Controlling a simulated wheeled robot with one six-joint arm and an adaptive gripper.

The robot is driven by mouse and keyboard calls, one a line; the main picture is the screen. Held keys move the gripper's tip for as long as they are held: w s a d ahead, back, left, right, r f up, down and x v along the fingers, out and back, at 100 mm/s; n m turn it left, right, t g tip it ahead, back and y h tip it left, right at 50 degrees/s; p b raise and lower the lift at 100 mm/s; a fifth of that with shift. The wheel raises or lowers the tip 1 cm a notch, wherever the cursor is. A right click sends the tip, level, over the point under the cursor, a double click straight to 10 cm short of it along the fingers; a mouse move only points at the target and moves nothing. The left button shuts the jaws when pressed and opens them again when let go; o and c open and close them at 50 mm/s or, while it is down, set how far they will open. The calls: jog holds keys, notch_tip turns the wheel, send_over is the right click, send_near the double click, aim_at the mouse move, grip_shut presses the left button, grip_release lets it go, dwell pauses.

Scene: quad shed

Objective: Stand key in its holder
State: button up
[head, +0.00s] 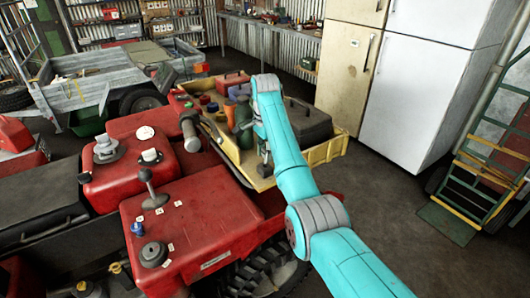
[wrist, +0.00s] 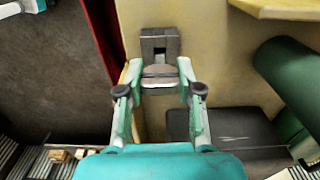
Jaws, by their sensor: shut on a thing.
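My gripper (head: 264,152) points down over the yellow tray at the back of the red vehicle. In the wrist view my gripper (wrist: 160,80) has its two fingers closed in on a grey piece with a rounded edge, which appears to be the key (wrist: 158,71). Just beyond the fingertips is a dark grey block with a square opening, which appears to be the holder (wrist: 160,33). The key and block overlap in this view, so I cannot tell whether they touch.
The yellow tray (head: 322,153) also carries a dark case (head: 308,122), a green bottle (head: 243,118) and a red toolbox (head: 232,82). In the wrist view a green cylinder (wrist: 285,75) lies to the right. Red vehicle bodywork (head: 190,225) with levers stands left of my arm.

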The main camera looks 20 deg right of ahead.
jog(key=shift+f, duration=1.75)
jog(key=o, duration=1)
